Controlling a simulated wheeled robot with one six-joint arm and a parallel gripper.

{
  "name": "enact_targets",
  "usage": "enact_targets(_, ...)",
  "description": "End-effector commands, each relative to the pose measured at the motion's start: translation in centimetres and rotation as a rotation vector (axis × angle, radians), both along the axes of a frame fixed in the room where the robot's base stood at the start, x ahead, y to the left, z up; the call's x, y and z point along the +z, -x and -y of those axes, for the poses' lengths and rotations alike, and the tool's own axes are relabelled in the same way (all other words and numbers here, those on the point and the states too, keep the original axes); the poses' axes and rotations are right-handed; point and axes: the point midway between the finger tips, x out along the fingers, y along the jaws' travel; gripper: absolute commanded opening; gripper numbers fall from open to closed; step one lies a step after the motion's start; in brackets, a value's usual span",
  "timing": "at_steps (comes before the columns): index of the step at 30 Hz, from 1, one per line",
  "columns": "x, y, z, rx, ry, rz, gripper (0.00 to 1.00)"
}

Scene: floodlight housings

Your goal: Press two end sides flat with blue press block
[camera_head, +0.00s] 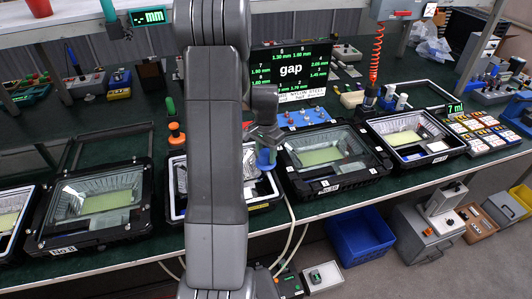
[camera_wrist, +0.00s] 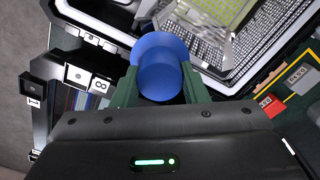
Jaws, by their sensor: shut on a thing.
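My gripper (camera_head: 266,140) is shut on the blue press block (camera_head: 265,158), over the right edge of the middle floodlight housing (camera_head: 178,212). My arm hides much of that housing. In the wrist view the block (camera_wrist: 158,62) is round-ended and sits between the green fingers, with a white-rimmed housing (camera_wrist: 115,22) beyond it. I cannot tell whether the block touches the housing. A closed-looking black-framed housing (camera_head: 335,182) stands just right of the gripper. A display (camera_head: 291,69) reads "gap" with numbered millimetre values around it.
More housings stand along the green bench: one at right (camera_head: 440,152), one at left (camera_head: 60,237), and one cut off at the left edge. An orange-topped tool (camera_head: 176,134) stands behind the middle housing. Blue (camera_head: 345,250) and yellow bins sit below the bench.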

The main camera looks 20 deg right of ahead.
Motion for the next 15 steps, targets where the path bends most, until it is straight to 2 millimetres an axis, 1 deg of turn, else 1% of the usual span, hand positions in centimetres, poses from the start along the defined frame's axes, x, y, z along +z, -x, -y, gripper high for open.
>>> enact_targets(2, -0.2, 0.1, -0.1, -0.001, -0.002, -0.003, 0.13)
enact_targets(5, 0.1, 0.1, 0.0, -0.001, -0.002, -0.003, 0.13)
enact_targets(15, 2.7, 0.1, 0.0, 0.000, -0.001, -0.002, 0.13)
